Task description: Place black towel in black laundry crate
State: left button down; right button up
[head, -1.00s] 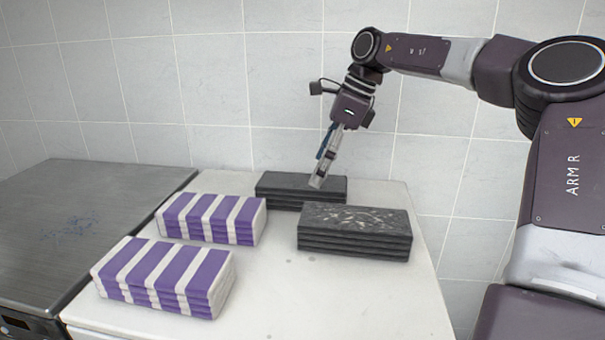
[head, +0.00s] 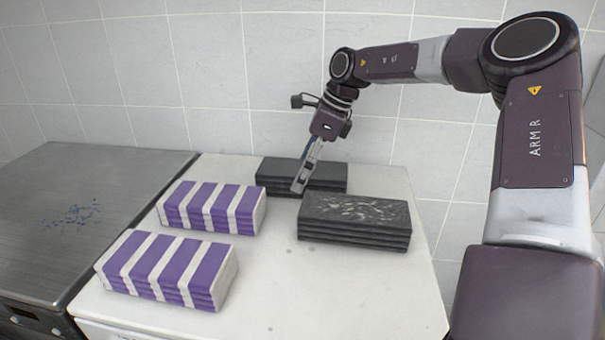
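Two stacks of folded black towels lie on the white tabletop. The back black stack (head: 275,173) is plain and partly hidden by my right gripper. The front right black stack (head: 355,220) has pale hair-like marks on its top. My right gripper (head: 298,190) points down at the front edge of the back stack, near the left corner of the front stack. I cannot tell whether it touches either, or how its fingers stand. My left gripper and the black laundry crate are not in view.
Two purple-and-white striped towel stacks (head: 212,207) (head: 168,268) lie on the left of the white tabletop (head: 300,300). A metal surface (head: 80,210) with blue marks adjoins on the left. A tiled wall stands close behind. The front middle of the tabletop is clear.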

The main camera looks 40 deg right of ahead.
jog(key=shift+a, duration=0.1)
jog(key=c, duration=1.5)
